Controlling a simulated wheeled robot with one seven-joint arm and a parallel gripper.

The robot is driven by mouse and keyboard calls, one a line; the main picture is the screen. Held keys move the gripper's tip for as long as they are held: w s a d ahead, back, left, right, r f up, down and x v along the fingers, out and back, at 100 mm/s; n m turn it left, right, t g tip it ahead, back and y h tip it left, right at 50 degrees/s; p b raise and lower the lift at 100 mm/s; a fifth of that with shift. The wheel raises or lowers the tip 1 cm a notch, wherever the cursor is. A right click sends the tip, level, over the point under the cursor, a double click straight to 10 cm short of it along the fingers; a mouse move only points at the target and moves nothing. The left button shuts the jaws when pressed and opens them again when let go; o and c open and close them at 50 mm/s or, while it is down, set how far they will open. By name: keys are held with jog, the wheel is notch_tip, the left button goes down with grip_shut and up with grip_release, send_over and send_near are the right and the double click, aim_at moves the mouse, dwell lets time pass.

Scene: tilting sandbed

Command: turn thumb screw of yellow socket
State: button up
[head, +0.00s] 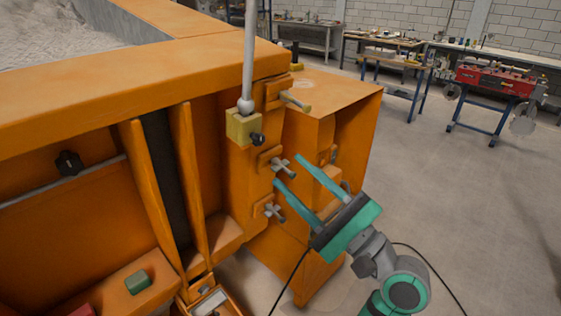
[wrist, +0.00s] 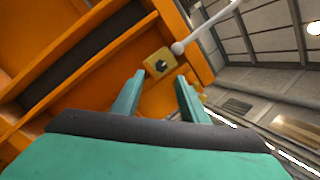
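The yellow socket (head: 243,127) is a block on the upper corner of the orange sandbed frame. A grey rod with a ball near its lower end stands in its top. The black thumb screw (head: 258,139) sticks out of its right side. In the wrist view the yellow socket (wrist: 160,62) lies beyond my fingertips, with the dark thumb screw (wrist: 161,66) on its face. My gripper (head: 287,170) is open and empty, below and to the right of the socket, apart from it. It also shows in the wrist view (wrist: 160,78).
Several grey cross-handled screws stick out of the orange frame near my fingers, one of them (head: 283,167) between the fingertips in the picture. A black knob (head: 68,162) is on the left panel. A green block (head: 138,282) lies lower left. Open floor (head: 450,200) is at right.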

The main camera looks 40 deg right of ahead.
jog(key=shift+v, duration=1.15)
